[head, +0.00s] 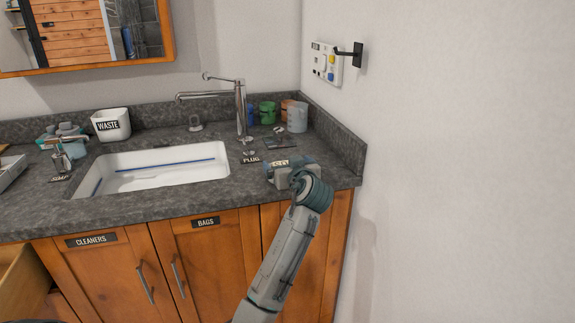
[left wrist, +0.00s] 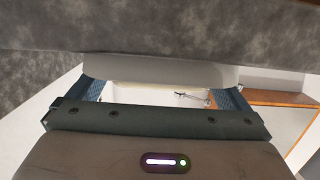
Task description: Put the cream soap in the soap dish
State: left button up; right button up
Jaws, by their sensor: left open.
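My left gripper (head: 280,170) is open at the right end of the dark stone counter, low over its surface. Its fingers show in the left wrist view (left wrist: 158,92), well apart. A pale cream-grey block (left wrist: 160,70), which looks like the cream soap, spans the gap between the fingertips, close to the dark counter. I cannot tell whether the fingers touch it. In the head view the gripper hides most of what lies there. I cannot make out the soap dish for certain; a small dark flat item (head: 280,143) lies just behind the gripper. My right gripper is out of view.
A white sink (head: 150,182) and tall faucet (head: 240,107) are left of the gripper. Several cups, one a grey cup (head: 297,117), stand at the back corner. A waste bin (head: 111,125) and soap pump (head: 62,157) stand left. The wall (head: 440,160) bounds the right side.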

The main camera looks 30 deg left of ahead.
pick_arm(q)
jog(key=b+v, duration=0.1)
jog(key=v, duration=1)
jog(key=s+f+m+g+h, duration=0.15)
jog(key=s+f, duration=0.25)
jog(key=f, duration=0.4)
jog(key=s+d+f+m+h, duration=0.1)
jog(key=s+f+m+h, duration=0.1)
jog(key=s+f, duration=0.35)
jog(key=s+f+m+g+h, duration=0.1)
jog(key=s+f+m+h, duration=0.1)
jog(key=f, duration=0.8)
jog(key=s+d+f+m+g+h, duration=0.2)
jog(key=s+f, duration=0.4)
jog(key=s, duration=0.5)
jog(key=s+d+f+m+g+h, duration=0.2)
jog(key=s+f, duration=0.5)
jog(key=s, duration=0.4)
jog(key=shift+s+d+m+h, duration=0.3)
jog(key=shift+d+m+h, duration=0.4)
jog(key=shift+h, duration=0.35)
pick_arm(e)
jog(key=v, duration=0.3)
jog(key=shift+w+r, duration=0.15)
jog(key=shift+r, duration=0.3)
pick_arm(q)
jog(key=shift+g, duration=0.25)
